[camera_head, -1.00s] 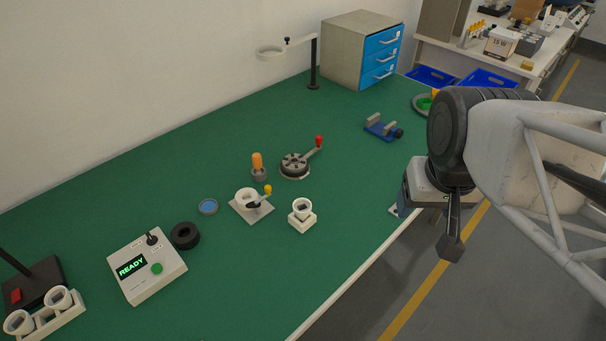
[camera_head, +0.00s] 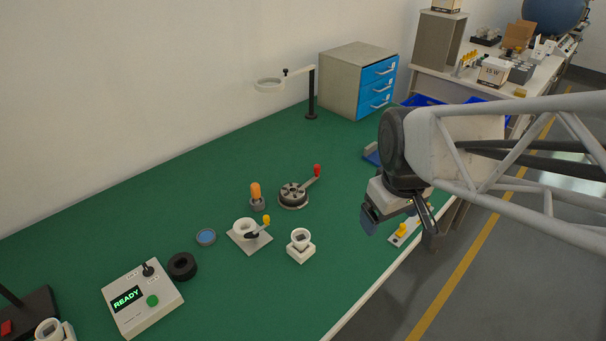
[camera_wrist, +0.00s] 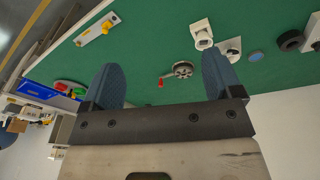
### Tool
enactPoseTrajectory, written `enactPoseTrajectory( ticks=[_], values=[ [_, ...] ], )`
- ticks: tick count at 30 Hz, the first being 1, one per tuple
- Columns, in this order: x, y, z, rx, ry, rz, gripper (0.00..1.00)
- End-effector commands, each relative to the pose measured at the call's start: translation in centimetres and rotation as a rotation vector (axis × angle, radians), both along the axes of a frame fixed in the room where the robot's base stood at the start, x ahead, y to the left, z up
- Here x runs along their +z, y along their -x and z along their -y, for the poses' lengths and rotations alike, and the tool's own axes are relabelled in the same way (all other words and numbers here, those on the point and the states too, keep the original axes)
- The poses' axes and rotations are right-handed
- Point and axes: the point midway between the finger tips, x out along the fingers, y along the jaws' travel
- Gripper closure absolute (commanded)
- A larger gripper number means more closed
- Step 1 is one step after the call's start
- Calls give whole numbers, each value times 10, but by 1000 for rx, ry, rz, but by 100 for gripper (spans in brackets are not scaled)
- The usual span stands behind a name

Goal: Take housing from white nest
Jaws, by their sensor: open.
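A white cup-shaped housing (camera_head: 300,236) with a dark opening sits on the white nest (camera_head: 301,254), a small block near the table's front edge. In the wrist view the housing (camera_wrist: 202,31) and the white nest (camera_wrist: 203,44) show at the top, beyond the right finger. My gripper (camera_head: 371,222) hangs above the table's front edge, to the right of the housing and apart from it. In the wrist view my gripper (camera_wrist: 160,80) has its two blue fingers wide apart with nothing between them.
Left of the nest stands a grey-plate fixture (camera_head: 249,238) with a yellow-tipped lever. Behind are a round dark fixture with a red-knobbed lever (camera_head: 293,195) and an orange-topped post (camera_head: 255,194). A tester box reading READY (camera_head: 143,298) is at left.

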Motion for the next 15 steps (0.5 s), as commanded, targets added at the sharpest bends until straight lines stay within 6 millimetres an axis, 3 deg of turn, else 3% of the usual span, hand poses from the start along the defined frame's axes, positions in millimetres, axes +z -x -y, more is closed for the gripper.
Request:
enactPoseTrajectory(
  ticks=[6, 15],
  values=[
    [-29, -42, -31, 281, 36, -40, 15],
    [-78, -91, -79, 669, 76, -84, 15]
  ],
)
